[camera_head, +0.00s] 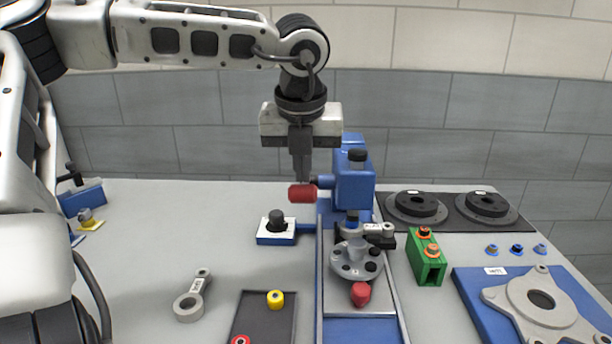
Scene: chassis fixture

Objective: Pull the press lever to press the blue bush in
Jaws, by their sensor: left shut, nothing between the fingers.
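The blue press (354,188) stands on a blue rail in the middle of the table. Its lever ends in a red grip (302,193) that points left, roughly level. My left gripper (302,180) hangs from above with its fingers shut and empty. Its tips are right at the lever's grip, just above or behind it; I cannot tell whether they touch. A blue ring, perhaps the blue bush (352,229), shows below the press head, above a grey flanged part (357,262). How deep it sits I cannot tell. My right gripper is out of view.
A blue block with a black knob (277,229) stands left of the rail. A grey link (191,299) and a dark tray (252,325) lie in front. A green block (427,260), black discs (417,207) and a blue plate (475,300) fill the right. The left table is mostly clear.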

